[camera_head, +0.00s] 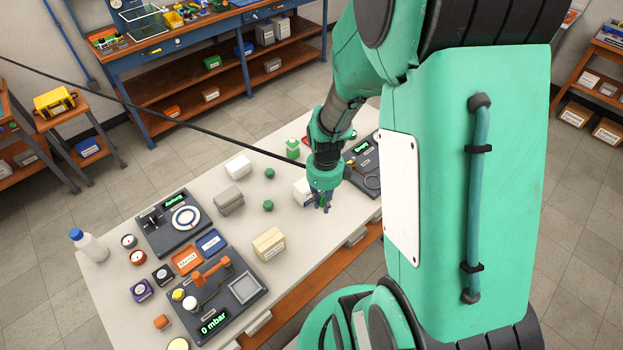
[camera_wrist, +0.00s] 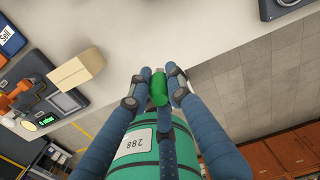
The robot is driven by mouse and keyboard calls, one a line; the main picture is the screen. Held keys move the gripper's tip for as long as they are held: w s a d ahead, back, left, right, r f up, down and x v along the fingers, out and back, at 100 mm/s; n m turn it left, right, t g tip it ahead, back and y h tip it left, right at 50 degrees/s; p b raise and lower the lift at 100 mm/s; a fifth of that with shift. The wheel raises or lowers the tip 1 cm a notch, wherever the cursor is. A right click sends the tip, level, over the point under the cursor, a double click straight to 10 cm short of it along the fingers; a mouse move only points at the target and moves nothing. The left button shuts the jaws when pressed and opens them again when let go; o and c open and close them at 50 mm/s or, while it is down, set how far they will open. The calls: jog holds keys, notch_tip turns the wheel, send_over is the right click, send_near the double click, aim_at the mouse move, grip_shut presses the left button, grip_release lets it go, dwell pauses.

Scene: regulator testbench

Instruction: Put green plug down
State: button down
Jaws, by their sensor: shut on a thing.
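My gripper (camera_head: 322,204) is shut on a green plug (camera_wrist: 158,90), which shows between its blue fingers in the wrist view. My gripper is over the near right part of the pale table (camera_wrist: 150,22), close to its front edge. A trace of green shows among the fingers in the head view. I cannot tell the exact height of the plug above the table. Two other small green plugs, one farther back (camera_head: 269,173) and one nearer (camera_head: 268,205), stand on the table to the left of my gripper.
A tan box (camera_head: 268,244) stands to the left and nearer. Grey (camera_head: 229,200) and white (camera_head: 238,167) boxes stand farther left. A green container (camera_head: 292,149) stands behind. A dark device (camera_head: 365,165) lies to the right. Bare table shows between the plugs and the tan box.

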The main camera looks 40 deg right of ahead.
dwell(0.3)
jog(key=w+d, duration=0.2)
jog(key=w, duration=0.2)
jog(key=w+d+f, duration=0.1)
jog(key=w+d, duration=0.2)
jog(key=w, duration=0.2)
jog(key=w+d, duration=0.3)
jog(key=w, duration=0.2)
jog(key=shift+f+b, duration=0.3)
jog(key=shift+s, duration=0.1)
jog(key=shift+f, duration=1.75)
jog(key=shift+f, duration=0.15)
jog(key=c, duration=1.6)
grip_release()
